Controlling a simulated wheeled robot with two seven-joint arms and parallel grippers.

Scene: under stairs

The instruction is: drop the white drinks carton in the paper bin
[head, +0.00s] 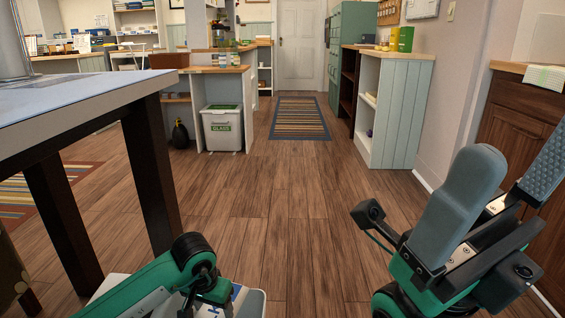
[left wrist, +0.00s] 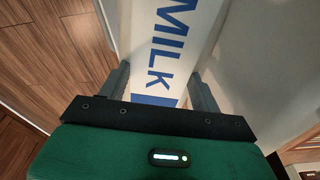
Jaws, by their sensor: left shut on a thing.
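The white drinks carton (left wrist: 168,50), with MILK in blue letters, lies between the fingers of my left gripper (left wrist: 160,88) in the left wrist view. The gripper is shut on it. In the head view my left arm comes in at the bottom left, and the carton is mostly hidden or out of frame there. My right gripper (head: 506,178) is raised at the right of the head view, its two grey fingers apart and empty. No bin marked for paper shows in the head view.
A white bin labelled GLASS (head: 222,128) stands ahead on the floor by a counter, with a dark bottle-shaped object (head: 180,134) beside it. A table (head: 75,97) is close on the left. A light-blue-sided shelf unit (head: 402,112) stands right. The wooden floor (head: 285,205) between is clear.

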